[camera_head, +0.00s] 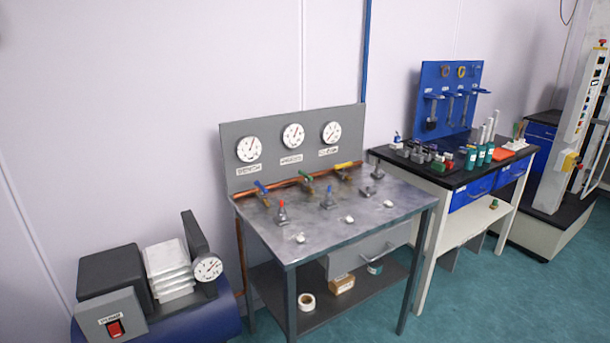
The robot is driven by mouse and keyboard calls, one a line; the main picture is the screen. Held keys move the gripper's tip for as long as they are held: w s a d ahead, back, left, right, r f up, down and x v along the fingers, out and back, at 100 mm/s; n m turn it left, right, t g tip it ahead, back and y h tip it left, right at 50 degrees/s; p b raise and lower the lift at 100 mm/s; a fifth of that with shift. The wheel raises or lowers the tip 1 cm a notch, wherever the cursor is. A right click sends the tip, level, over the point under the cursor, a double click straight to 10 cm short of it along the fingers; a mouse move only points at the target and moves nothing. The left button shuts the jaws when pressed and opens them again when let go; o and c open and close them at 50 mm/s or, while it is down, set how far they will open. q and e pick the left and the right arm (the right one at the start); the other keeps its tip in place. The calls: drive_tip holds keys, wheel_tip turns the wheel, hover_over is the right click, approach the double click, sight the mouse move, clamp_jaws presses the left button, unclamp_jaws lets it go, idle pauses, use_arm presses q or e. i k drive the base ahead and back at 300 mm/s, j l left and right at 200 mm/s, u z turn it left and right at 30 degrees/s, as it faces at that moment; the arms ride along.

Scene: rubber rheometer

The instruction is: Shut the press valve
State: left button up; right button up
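A grey metal bench (330,225) stands in the middle, with an upright panel (240,180) at its back. A copper pipe (285,183) runs along the foot of the panel. It carries three valves, with a blue handle (262,187), a green handle (306,175) and a yellow handle (344,165). Above them are a left gauge (249,149), a middle gauge (293,136) and a right gauge (332,132), each over a small label. The labels are too small to read surely, so I cannot tell which valve is the press valve. Neither of my grippers is in view.
Small fittings with red (281,211) and blue (328,198) tops stand on the bench. A pump unit (110,310) with a red switch and a gauge (208,268) stands at lower left. A black-topped tool table (470,170) stands at right. Green floor (480,310) is clear in front.

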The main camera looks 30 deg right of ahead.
sight(307, 177)
drive_tip(key=i+l, duration=0.1)
drive_tip(key=l, duration=0.35)
drive_tip(key=i+l, duration=0.1)
drive_tip(key=l, duration=0.35)
drive_tip(key=i+l, duration=0.1)
drive_tip(key=l, duration=0.3)
drive_tip(key=i+l, duration=0.1)
drive_tip(key=l, duration=0.35)
drive_tip(key=i+l, duration=0.1)
drive_tip(key=l, duration=0.35)
drive_tip(key=i+l, duration=0.1)
drive_tip(key=l, duration=0.35)
drive_tip(key=i+l, duration=0.1)
drive_tip(key=l, duration=0.35)
